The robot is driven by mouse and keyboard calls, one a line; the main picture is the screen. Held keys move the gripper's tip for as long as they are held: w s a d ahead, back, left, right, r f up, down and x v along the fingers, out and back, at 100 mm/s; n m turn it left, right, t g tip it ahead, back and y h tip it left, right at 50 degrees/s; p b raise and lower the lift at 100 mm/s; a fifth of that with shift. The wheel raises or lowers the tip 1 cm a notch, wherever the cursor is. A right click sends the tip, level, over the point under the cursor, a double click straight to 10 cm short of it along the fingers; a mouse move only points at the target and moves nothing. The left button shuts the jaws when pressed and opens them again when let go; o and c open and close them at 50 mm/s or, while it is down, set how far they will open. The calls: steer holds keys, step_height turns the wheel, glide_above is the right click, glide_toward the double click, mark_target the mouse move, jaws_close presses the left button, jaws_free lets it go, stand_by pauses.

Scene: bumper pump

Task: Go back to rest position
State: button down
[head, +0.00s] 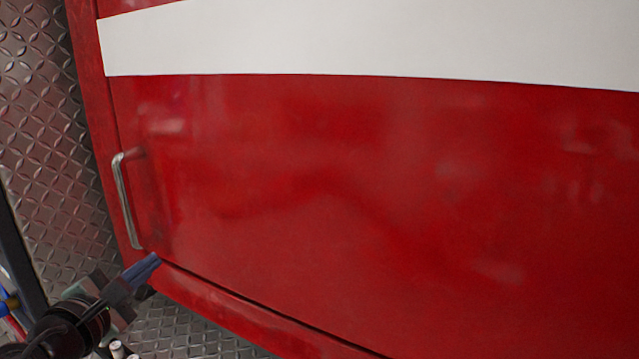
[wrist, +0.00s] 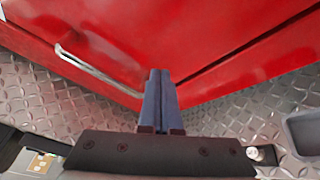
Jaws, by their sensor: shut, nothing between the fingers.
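My gripper (head: 157,258) is at the lower left of the head view, close to the bottom left corner of a red door panel (head: 350,200). It also shows in the wrist view (wrist: 160,76), with its blue fingers together and nothing between them. A silver bar handle (head: 124,200) stands on the door's left side, just above my gripper in the head view. In the wrist view the handle (wrist: 95,70) lies to the left of the fingers, apart from them. Whether the fingertips touch the red surface, I cannot tell.
A white band (head: 350,42) crosses the upper part of the red door. Grey diamond-plate metal (head: 40,110) lies left of and below the red cabinet. A grey object (wrist: 303,130) is at the right edge of the wrist view. The door looks closed.

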steer(key=s+d+r+m+t+y, duration=0.2)
steer(key=s+d+r+m+t, duration=0.15)
steer(key=d+r+m, duration=1.2)
steer(key=s+d+r+m+t+h, duration=0.1)
steer(key=s+d+r+m+t, duration=0.6)
steer(key=s+d+r, duration=0.6)
steer(key=s+r+m, duration=0.1)
steer(key=s+r, duration=0.2)
steer(key=shift+s+d+r+m, duration=0.15)
steer(key=shift+d+m, duration=0.05)
steer(key=shift+m, duration=0.15)
